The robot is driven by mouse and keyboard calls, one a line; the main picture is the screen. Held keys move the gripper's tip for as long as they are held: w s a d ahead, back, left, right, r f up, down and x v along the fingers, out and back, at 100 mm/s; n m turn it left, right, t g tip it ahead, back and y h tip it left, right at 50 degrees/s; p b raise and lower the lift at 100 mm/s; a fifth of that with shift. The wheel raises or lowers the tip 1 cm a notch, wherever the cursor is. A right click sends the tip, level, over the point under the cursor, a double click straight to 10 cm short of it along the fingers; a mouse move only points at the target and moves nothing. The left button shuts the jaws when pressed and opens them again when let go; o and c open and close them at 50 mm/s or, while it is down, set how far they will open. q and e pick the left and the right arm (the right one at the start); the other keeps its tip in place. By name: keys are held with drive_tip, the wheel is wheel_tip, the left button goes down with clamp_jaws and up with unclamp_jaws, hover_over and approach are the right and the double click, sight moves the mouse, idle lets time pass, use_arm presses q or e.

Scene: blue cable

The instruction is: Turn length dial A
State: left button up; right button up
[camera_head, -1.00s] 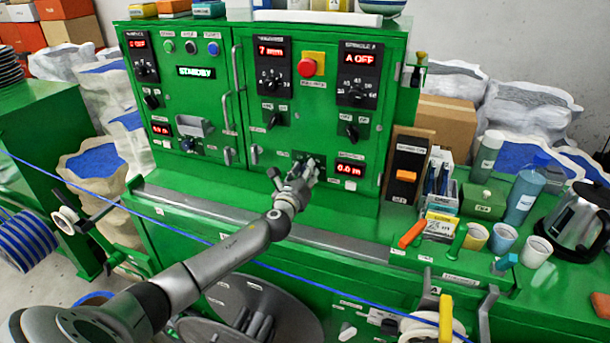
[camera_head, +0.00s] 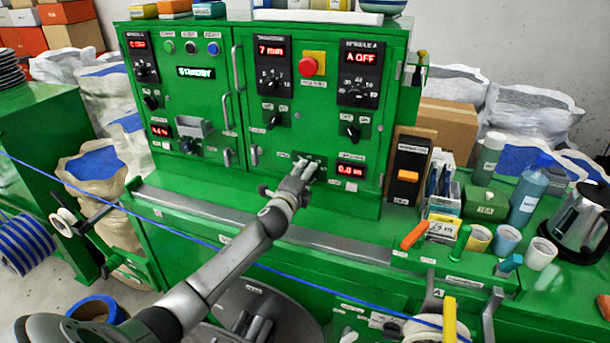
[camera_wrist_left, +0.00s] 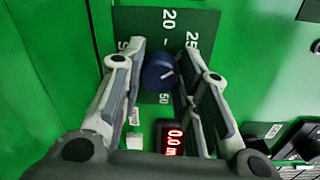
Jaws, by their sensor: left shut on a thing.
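The length dial is a dark blue round knob (camera_wrist_left: 158,72) with a white pointer line, on a dark scale plate (camera_wrist_left: 185,22) marked 20, 25 and 50 in the left wrist view. My left gripper (camera_wrist_left: 161,66) has one finger on each side of the knob and is shut on it. In the head view my left gripper (camera_head: 308,167) reaches the lower part of the green cabinet's right door and mostly hides the dial. The red display (camera_head: 350,170) beside it reads 0.0 m; it also shows in the left wrist view (camera_wrist_left: 174,141). My right gripper is not in view.
Other knobs and displays, a red stop button (camera_head: 307,67) and door handles (camera_head: 238,68) stand out from the cabinet. A blue cable (camera_head: 205,242) runs across in front, beneath my left arm. Cups and a kettle stand right.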

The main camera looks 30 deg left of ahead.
use_arm(q)
drive_tip(key=shift+n+h, duration=0.3)
drive_tip(key=shift+n, duration=3.9)
drive_tip(key=shift+f, duration=0.1)
drive_tip(key=o, duration=1)
drive_tip(key=shift+s, duration=0.15)
drive_tip(key=v, duration=1.1)
drive_tip(key=shift+s, duration=0.4)
drive_tip(key=shift+f, duration=0.1)
